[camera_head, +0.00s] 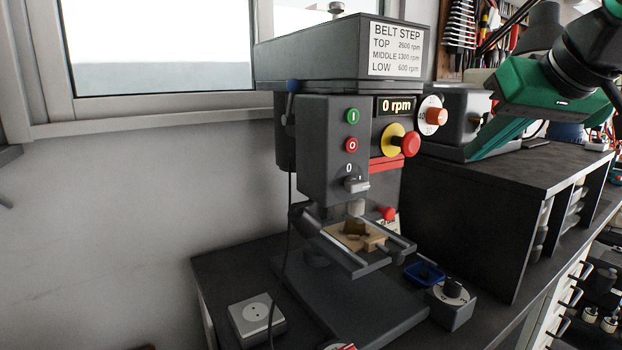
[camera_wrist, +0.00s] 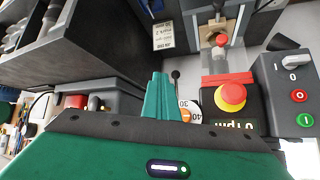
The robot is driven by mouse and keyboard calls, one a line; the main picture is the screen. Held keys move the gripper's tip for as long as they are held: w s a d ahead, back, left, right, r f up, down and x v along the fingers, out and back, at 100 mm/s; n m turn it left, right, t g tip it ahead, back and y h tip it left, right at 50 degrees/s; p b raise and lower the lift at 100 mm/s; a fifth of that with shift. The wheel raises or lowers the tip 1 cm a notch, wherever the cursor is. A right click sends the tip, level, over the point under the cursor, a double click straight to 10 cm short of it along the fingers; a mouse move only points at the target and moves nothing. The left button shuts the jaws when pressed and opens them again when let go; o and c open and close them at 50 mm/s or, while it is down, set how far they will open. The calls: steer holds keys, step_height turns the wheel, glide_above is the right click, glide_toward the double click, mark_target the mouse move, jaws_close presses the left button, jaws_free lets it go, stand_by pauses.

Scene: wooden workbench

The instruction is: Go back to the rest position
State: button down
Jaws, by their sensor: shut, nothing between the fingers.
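My gripper (camera_wrist: 160,78) is shut and empty, its green fingers together in the wrist view. In the head view its green body (camera_head: 557,95) is at the upper right, right of the drill press (camera_head: 335,150). The press display (camera_head: 397,106) reads 0 rpm. Its red emergency button (camera_head: 410,145) on a yellow base and its orange speed knob (camera_head: 436,117) face my side. In the wrist view the emergency button (camera_wrist: 231,95) is right of my fingers, and the numbered dial is beside them, partly hidden. I cannot tell the exact gap.
A wooden workpiece (camera_head: 352,236) sits in the vise under the drill. A dark shelf unit (camera_head: 480,210) stands to the right on the bench. A blue tray (camera_head: 424,273), a grey switch box (camera_head: 451,304) and a socket box (camera_head: 256,319) are around the press base. A window is behind.

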steer(key=s+d+f+m+g+h, duration=0.1)
steer(key=s+d+f+m+g, duration=0.1)
steer(key=d+f, duration=0.6)
steer(key=s+d+f+m+g, duration=0.2)
steer(key=s+f, duration=0.6)
steer(key=f, duration=0.5)
steer(key=s+d+f+m+g, duration=0.3)
steer(key=s+f, duration=0.6)
steer(key=f, duration=0.3)
steer(key=shift+d+f+g, duration=0.35)
steer(key=shift+d+g, duration=0.5)
steer(key=shift+g, duration=0.25)
steer(key=shift+s, duration=0.1)
